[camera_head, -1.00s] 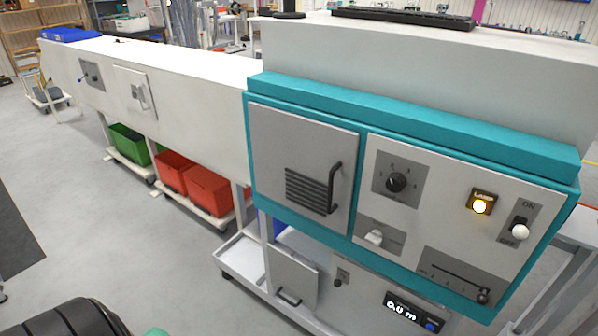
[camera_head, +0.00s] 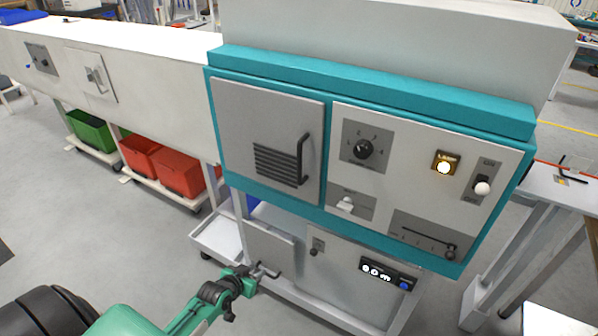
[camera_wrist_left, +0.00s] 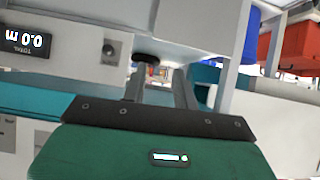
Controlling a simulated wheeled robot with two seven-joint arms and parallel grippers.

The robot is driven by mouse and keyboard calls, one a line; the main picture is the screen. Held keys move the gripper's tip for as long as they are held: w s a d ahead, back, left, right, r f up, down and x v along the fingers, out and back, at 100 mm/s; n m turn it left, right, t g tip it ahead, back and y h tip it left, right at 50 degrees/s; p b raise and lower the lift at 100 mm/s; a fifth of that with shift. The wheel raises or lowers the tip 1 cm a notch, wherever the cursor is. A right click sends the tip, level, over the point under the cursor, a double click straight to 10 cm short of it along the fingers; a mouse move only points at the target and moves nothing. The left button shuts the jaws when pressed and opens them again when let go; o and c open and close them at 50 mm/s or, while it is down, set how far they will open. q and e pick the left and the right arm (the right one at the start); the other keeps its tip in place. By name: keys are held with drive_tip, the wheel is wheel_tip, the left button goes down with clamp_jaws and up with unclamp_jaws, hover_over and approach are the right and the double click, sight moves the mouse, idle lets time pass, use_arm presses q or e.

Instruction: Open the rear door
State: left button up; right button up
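Three shut doors show in the head view; I cannot tell which is the rear one. A small white door (camera_head: 91,79) with a light handle is on the long white housing at left. A large grey door (camera_head: 262,140) with a black bar handle is on the teal-framed panel. A low grey door (camera_head: 269,242) is below that panel, its handle partly hidden by my left gripper (camera_head: 259,277). In the left wrist view the left gripper (camera_wrist_left: 163,88) has its fingers apart, with a dark handle-like piece (camera_wrist_left: 147,58) near one fingertip. My right gripper is out of view.
The teal panel has a knob (camera_head: 364,149), a lit lamp (camera_head: 445,165), a switch (camera_head: 482,187) and a slider (camera_head: 450,252). A green bin (camera_head: 90,131) and red bins (camera_head: 178,172) stand under the white housing. Open floor (camera_head: 100,235) lies at left.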

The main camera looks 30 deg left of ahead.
use_arm(q)
drive_tip(key=w+r+m+t+h, duration=0.1)
drive_tip(key=w+r+t, duration=0.1)
drive_tip(key=r, duration=0.9)
drive_tip(key=w+r+t+h, duration=0.1)
drive_tip(key=w+r+t, duration=0.1)
drive_tip(key=r, duration=0.9)
drive_tip(key=m+t+h, duration=0.2)
approach(298, 159)
drive_tip(key=shift+p+x, duration=2.05)
drive_tip(key=shift+x, duration=3.3)
drive_tip(key=shift+a, duration=0.1)
clamp_jaws()
